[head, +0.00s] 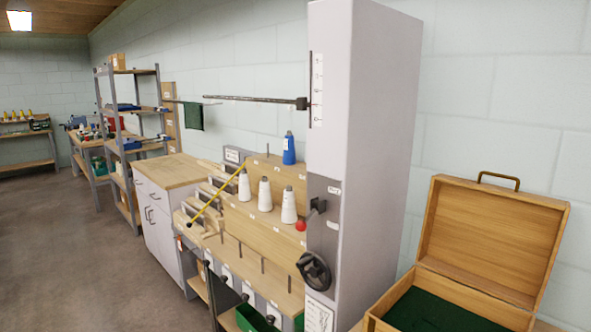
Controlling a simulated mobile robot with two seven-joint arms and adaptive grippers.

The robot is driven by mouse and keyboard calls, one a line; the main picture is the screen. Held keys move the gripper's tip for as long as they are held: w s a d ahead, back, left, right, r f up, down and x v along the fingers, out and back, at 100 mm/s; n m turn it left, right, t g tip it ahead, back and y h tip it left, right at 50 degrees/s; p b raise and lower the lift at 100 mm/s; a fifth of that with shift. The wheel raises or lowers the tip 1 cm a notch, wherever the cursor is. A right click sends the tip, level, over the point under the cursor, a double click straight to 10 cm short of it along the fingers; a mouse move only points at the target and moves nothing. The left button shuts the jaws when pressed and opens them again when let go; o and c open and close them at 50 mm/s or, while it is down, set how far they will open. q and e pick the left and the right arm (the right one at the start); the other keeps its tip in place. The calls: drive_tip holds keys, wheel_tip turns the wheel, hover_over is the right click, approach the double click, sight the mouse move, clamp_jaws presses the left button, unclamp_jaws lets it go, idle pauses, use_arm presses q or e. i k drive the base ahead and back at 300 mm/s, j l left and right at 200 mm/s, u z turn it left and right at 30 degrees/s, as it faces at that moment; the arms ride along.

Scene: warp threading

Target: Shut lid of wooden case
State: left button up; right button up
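The wooden case (376,322) stands at the lower right, partly cut off by the bottom edge of the head view. Its lid (492,236) is open, tilted up and back toward the wall, with a brown handle (499,179) on its top edge. A dark green lining (436,314) shows inside the case, and I see nothing lying on it. Neither of my grippers is in view.
A tall grey cabinet (362,130) with a black handwheel (314,271) stands just left of the case. Open floor (80,250) lies at the left.

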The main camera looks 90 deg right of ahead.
sight(501, 243)
drive_tip(key=z, duration=3.85)
drive_tip(key=k+z, duration=0.15)
drive_tip(key=z, duration=0.2)
